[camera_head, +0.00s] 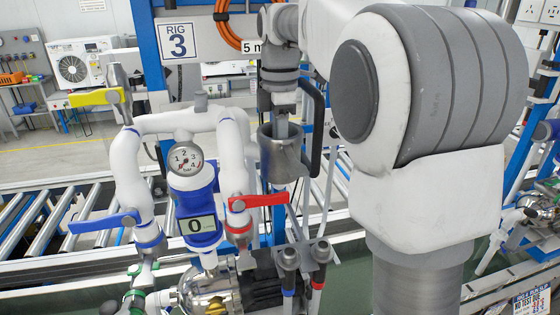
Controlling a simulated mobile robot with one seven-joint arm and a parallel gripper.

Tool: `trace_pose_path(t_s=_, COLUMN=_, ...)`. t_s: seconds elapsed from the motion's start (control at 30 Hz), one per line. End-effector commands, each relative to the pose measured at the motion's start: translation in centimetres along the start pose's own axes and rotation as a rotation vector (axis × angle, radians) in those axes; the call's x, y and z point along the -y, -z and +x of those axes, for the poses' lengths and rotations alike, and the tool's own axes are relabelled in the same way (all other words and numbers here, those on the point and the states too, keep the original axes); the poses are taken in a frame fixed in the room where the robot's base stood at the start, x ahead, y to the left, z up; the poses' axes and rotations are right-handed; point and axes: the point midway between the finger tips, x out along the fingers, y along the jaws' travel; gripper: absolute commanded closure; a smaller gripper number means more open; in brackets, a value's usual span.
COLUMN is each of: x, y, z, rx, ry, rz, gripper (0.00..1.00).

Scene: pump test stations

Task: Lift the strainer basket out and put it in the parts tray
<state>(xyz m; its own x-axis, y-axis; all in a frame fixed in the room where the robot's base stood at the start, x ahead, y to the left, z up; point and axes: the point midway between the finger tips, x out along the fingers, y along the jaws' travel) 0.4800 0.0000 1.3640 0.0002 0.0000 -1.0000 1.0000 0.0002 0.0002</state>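My gripper (282,126) points straight down in the middle of the view, just right of the white pipework. Its fingertips are at the open top of a grey cylindrical strainer housing (280,158). I cannot tell whether the fingers are open or shut, or whether they hold anything. The strainer basket cannot be made out; the housing wall and my gripper hide the inside. A dark curved bar (317,127) stands just right of the gripper and housing. I cannot make out the parts tray; my arm covers much of the right side.
White pipes with a yellow lever (95,97), a blue lever (104,222) and a red lever (258,201) crowd the left of the housing. A pressure gauge (186,159) and a pump (210,290) are close by. A roller conveyor (50,220) runs behind.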

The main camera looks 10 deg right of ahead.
Motion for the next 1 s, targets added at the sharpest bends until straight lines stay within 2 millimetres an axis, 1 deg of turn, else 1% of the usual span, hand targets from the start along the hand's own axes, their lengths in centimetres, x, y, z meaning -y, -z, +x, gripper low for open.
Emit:
trace_pose_path(t_s=0.1, x=0.0, y=0.0, z=0.5, rx=0.000, ry=0.000, rz=0.000, gripper=0.70)
trace_pose_path(t_s=0.3, x=0.0, y=0.0, z=0.5, rx=0.000, ry=0.000, rz=0.000, gripper=0.70)
trace_pose_path(t_s=0.47, x=0.0, y=0.0, z=0.5, rx=0.000, ry=0.000, rz=0.000, gripper=0.99)
trace_pose_path(t_s=0.5, x=0.0, y=0.0, z=0.5, rx=0.000, ry=0.000, rz=0.000, gripper=1.00)
trace_pose_path(t_s=0.83, x=0.0, y=0.0, z=0.2, rx=0.000, ry=-0.001, rz=0.000, gripper=1.00)
trace_pose_path(t_s=1.0, x=-0.1, y=0.0, z=-1.2, rx=0.000, ry=-0.002, rz=0.000, gripper=1.00)
